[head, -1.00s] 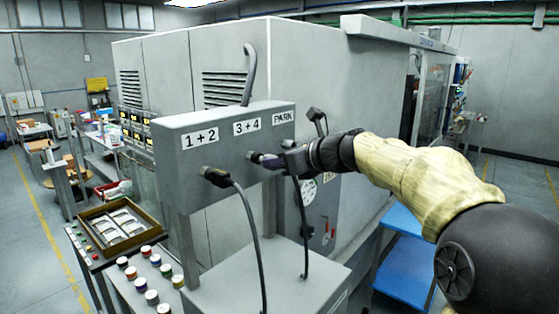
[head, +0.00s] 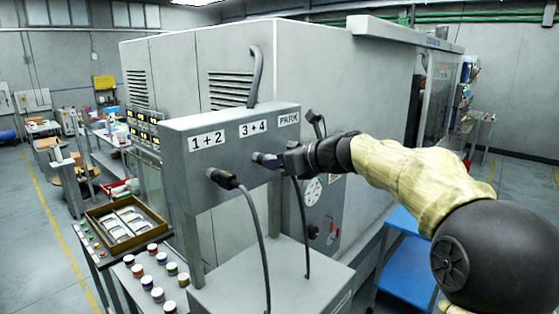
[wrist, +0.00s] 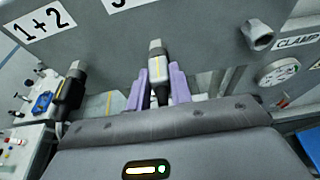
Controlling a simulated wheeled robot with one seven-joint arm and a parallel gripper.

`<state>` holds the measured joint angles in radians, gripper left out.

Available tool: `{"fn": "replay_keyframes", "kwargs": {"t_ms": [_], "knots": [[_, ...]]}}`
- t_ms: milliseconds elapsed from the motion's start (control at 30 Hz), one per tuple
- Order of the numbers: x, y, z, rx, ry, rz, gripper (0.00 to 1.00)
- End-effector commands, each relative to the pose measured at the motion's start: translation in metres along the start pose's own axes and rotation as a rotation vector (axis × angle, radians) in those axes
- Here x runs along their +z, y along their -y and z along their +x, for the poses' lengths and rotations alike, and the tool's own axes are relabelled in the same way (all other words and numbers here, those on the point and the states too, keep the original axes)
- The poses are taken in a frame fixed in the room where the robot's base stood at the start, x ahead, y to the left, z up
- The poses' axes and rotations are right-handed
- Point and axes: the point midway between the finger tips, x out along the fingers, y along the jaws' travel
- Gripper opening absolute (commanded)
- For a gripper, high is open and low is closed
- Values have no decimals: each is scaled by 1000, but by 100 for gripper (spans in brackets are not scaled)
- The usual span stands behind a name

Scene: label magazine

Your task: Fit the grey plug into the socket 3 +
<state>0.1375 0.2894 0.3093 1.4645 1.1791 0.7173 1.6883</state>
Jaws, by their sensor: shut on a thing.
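The grey plug (wrist: 158,75) is between the purple fingers of my gripper (wrist: 157,82), which is shut on it. The plug's light tip points at the grey panel (head: 180,150), below the 3 + 4 label (head: 254,129). In the head view my gripper (head: 268,160) is at the panel front under that label. The tip appears at or very near the panel face; I cannot tell whether it is inside the socket. The socket opening is hidden behind the plug and fingers. A dark cable (head: 303,225) hangs down below my gripper.
Another dark plug (head: 222,178) sits under the 1 + 2 label (head: 208,141), its cable hanging in front; it also shows in the wrist view (wrist: 72,88). The PARK holder (head: 316,118) is to the right. A grey cabinet top (head: 270,285) lies below. Several coloured jars (head: 153,270) stand at lower left.

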Motion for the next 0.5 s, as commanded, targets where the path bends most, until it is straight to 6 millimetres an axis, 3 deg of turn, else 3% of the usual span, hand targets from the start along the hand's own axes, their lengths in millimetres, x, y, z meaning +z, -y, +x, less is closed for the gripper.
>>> {"fn": "replay_keyframes", "kwargs": {"t_ms": [33, 67, 167, 500], "knots": [[2, -1, 0, 0, 4, -1, 0], [2, -1, 0, 0, 4, -1, 25], [2, -1, 0, 0, 4, -1, 45], [1, 0, -1, 0, 3, -1, 47]]}}
